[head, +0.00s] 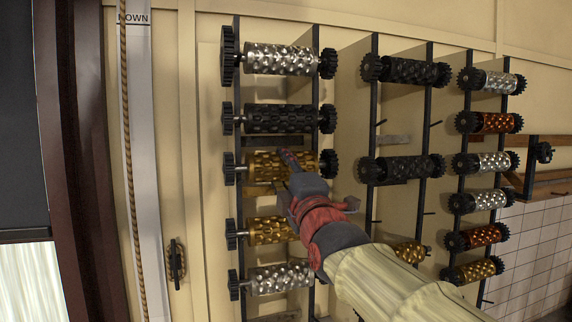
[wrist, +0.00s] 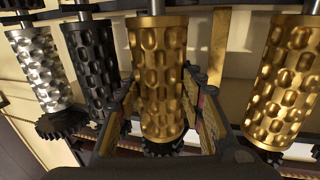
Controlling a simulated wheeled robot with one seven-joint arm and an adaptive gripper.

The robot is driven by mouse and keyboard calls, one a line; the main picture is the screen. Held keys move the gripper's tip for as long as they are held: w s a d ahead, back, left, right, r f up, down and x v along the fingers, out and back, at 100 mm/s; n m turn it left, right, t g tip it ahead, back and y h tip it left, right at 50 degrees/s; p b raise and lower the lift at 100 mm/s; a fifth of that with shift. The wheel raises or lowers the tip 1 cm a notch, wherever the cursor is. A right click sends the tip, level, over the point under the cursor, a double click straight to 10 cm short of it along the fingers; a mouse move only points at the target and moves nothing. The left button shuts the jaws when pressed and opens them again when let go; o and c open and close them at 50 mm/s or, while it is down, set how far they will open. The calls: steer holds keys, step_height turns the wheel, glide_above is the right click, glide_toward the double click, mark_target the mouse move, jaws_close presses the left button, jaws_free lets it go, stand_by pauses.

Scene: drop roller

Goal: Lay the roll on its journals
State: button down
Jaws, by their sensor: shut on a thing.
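The gold dimpled roll (head: 262,168) lies level at the third row of the left rack (head: 238,200), with a dark gear at each end. My gripper (head: 290,160) reaches in from the lower right and covers part of it. In the wrist view, the same gold roll (wrist: 158,80) stands between the two fingers of my gripper (wrist: 160,125), which is shut on it. A steel shaft shows at its upper end; the lower end is partly hidden by the gripper. I cannot tell whether its journals touch the rack.
A silver roll (head: 280,59) and a black roll (head: 278,119) hang above; another gold roll (head: 270,231) and a silver roll (head: 282,278) are below. The neighbours sit close to my fingers. More rolls fill racks to the right (head: 490,122). A rope (head: 127,120) hangs at left.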

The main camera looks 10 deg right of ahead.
steer(key=shift+w+a+r+p, duration=0.1)
steer(key=shift+w+r+p, duration=0.35)
steer(key=shift+w, duration=0.1)
step_height(320, 180, down, 2)
steer(key=shift+f+b, duration=0.1)
steer(key=shift+b, duration=1.15)
steer(key=c, duration=1.2)
jaws_free()
steer(key=shift+s+f, duration=0.1)
steer(key=shift+o, duration=0.6)
steer(key=shift+f, duration=0.1)
